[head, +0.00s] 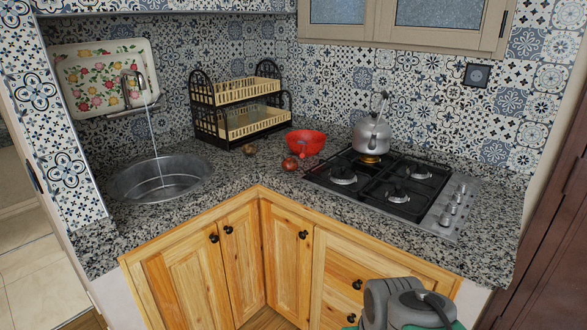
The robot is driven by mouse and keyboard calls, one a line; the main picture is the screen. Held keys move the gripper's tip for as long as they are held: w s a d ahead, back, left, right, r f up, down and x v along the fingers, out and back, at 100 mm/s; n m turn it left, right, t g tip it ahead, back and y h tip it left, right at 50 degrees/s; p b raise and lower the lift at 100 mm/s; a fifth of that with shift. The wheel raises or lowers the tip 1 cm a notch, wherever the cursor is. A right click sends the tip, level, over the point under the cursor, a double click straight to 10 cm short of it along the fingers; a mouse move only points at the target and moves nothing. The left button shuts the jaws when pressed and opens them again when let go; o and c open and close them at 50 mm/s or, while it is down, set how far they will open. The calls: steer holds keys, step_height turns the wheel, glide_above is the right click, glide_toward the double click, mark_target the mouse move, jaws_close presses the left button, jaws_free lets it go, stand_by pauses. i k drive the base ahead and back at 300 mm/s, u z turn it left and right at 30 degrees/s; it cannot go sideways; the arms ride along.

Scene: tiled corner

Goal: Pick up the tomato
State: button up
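A small round red thing (290,163), which looks like the tomato, rests on the speckled granite counter (225,180). It is just in front and left of a red bowl (306,141) and close to the stove's left edge. A grey part of my arm shows at the bottom right, in front of the lower cabinets. My gripper is not in view. Nothing hides the tomato, but it is small in the picture.
A small brownish round item (249,149) lies left of the tomato. A black and cream dish rack (238,108) stands behind. A gas stove (375,187) with a kettle (371,134) is to the right. A sink (160,180) with running water is at left. The counter's front corner is clear.

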mark_target(289, 164)
steer(key=u, duration=0.6)
steer(key=i, duration=0.7)
steer(key=u, duration=0.55)
steer(key=i, duration=0.85)
steer(key=z, duration=0.9)
steer(key=i, duration=0.6)
steer(key=z, duration=0.65)
